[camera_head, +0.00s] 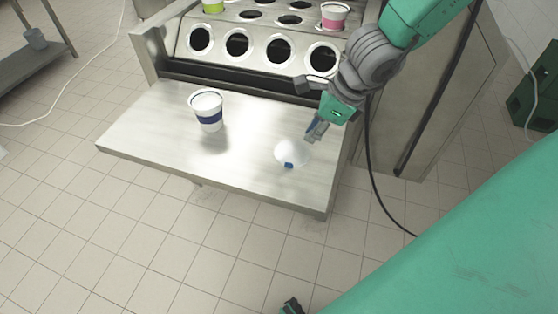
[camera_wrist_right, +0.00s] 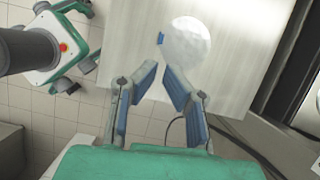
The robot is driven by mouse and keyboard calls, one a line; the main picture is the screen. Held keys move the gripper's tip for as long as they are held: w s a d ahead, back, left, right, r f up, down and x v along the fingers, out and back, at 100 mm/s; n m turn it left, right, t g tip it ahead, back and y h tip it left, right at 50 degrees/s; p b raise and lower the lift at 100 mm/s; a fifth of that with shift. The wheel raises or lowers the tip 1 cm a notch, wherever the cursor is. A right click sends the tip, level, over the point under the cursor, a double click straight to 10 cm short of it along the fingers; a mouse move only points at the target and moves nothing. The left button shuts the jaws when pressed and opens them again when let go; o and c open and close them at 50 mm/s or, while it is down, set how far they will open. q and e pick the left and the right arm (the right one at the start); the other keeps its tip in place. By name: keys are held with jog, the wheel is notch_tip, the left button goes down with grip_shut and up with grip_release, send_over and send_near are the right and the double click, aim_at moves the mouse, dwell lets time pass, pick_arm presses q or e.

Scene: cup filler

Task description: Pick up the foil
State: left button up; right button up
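The foil is a round white lid (camera_head: 291,153) with a small blue tab. It lies flat on the metal shelf (camera_head: 150,140), right of a white cup with a blue band (camera_head: 208,110). My right gripper (camera_head: 314,131) is just above and behind the foil, apart from it.
Behind the shelf stands a rack (camera_head: 250,45) with several round holes, holding a pink cup (camera_head: 334,15) and a green cup (camera_head: 213,5). A black cable hangs right of the shelf. The shelf's front is clear.

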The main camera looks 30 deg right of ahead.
jog(key=b, duration=0.4)
send_over(289, 163)
jog(key=s+d, duration=0.2)
jog(key=d, duration=0.1)
jog(key=f, duration=0.6)
jog(key=shift+w+a+f, duration=0.25)
jog(key=shift+f, duration=0.1)
jog(key=shift+w+a+f, duration=0.15)
jog(key=shift+a+f, duration=0.1)
jog(key=shift+f, duration=0.05)
jog(key=b+x, duration=0.1)
jog(key=x, duration=0.1)
jog(key=b+x, duration=0.1)
jog(key=x, duration=0.2)
jog(key=shift+a, duration=0.2)
jog(key=shift+d+r, duration=0.1)
grip_shut()
jog(key=shift+r, duration=0.15)
